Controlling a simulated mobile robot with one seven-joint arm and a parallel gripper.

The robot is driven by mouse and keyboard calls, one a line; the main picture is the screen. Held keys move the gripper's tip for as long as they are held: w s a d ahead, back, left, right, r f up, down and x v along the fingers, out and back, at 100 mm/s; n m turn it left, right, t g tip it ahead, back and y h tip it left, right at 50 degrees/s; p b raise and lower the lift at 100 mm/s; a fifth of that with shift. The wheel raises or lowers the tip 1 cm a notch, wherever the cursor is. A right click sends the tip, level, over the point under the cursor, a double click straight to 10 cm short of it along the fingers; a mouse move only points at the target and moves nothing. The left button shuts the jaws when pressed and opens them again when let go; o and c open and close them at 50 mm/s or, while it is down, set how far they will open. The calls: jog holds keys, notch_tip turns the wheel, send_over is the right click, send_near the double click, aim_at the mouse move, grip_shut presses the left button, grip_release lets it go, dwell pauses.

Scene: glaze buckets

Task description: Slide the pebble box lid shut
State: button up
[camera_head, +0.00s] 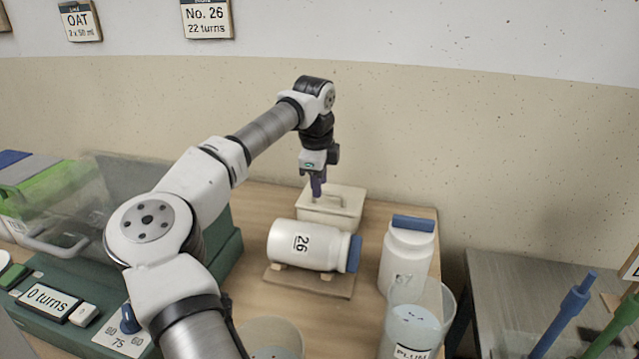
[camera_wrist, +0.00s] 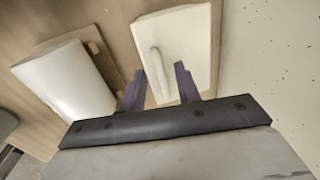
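The cream pebble box (camera_head: 322,222) stands at the back of the wooden table, close to the wall. Its pale lid (camera_head: 346,196) has a raised bar handle (camera_head: 324,199); the lid also shows in the wrist view (camera_wrist: 190,45), with the handle (camera_wrist: 160,72) on it. I cannot tell whether the lid lies fully shut, and no pebbles show. My gripper (camera_head: 317,193) points down over the handle side of the lid. In the wrist view my gripper (camera_wrist: 159,70) has its two purple fingers apart, with the handle seen between them; I cannot tell if they touch it.
A white jar marked 26 (camera_head: 290,237) lies on a wooden cradle (camera_head: 330,286) just in front of the box. An upright white jar marked 67 (camera_head: 405,262) and a clear bucket (camera_head: 448,305) stand to the right. A green machine (camera_head: 215,262) stands left. The wall is close behind.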

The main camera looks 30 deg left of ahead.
notch_tip(320, 180, up, 13)
jog(key=s, duration=0.2)
jog(key=shift+s+d+f, duration=0.15)
jog(key=shift+s+d, duration=0.1)
jog(key=shift+d, duration=0.1)
